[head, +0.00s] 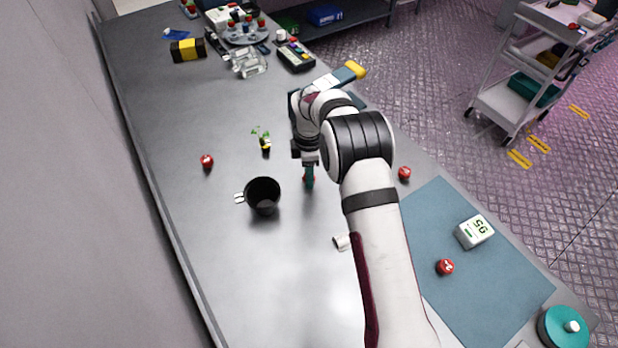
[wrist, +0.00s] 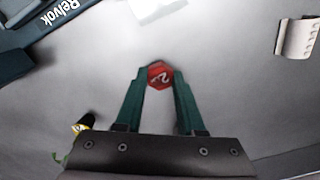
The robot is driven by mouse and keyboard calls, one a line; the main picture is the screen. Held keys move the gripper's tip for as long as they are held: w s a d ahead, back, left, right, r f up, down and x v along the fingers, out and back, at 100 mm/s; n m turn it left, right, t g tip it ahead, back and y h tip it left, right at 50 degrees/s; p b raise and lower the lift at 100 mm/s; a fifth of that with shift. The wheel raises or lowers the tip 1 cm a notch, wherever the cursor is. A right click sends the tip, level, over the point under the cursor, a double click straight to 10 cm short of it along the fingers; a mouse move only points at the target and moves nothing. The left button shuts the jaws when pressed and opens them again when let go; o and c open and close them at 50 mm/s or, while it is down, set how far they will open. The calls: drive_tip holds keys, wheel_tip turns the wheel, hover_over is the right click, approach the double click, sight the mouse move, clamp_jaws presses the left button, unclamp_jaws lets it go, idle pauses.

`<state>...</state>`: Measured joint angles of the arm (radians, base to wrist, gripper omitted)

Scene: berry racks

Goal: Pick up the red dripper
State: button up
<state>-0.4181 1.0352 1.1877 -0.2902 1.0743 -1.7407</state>
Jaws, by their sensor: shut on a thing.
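My gripper (head: 309,180) is over the middle of the grey bench, its green fingers pointing down. In the wrist view my gripper (wrist: 159,78) is shut on a small red dripper (wrist: 160,74) with a white mark on its face. In the head view the fingers mostly hide that dripper, with only a trace of red showing. I cannot tell whether it touches the bench. Other small red pieces of similar look are a left one (head: 206,161), a right one (head: 404,172) and one on the blue mat (head: 446,267).
A black cup (head: 262,195) stands left of my gripper, and a small potted plant (head: 265,143) behind it. A small white piece (head: 340,242) lies in front. The blue mat (head: 500,290) bears a white display box (head: 475,231). The bench's left part is fairly clear.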

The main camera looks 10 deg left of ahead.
clamp_jaws()
drive_tip(key=shift+r, duration=0.1)
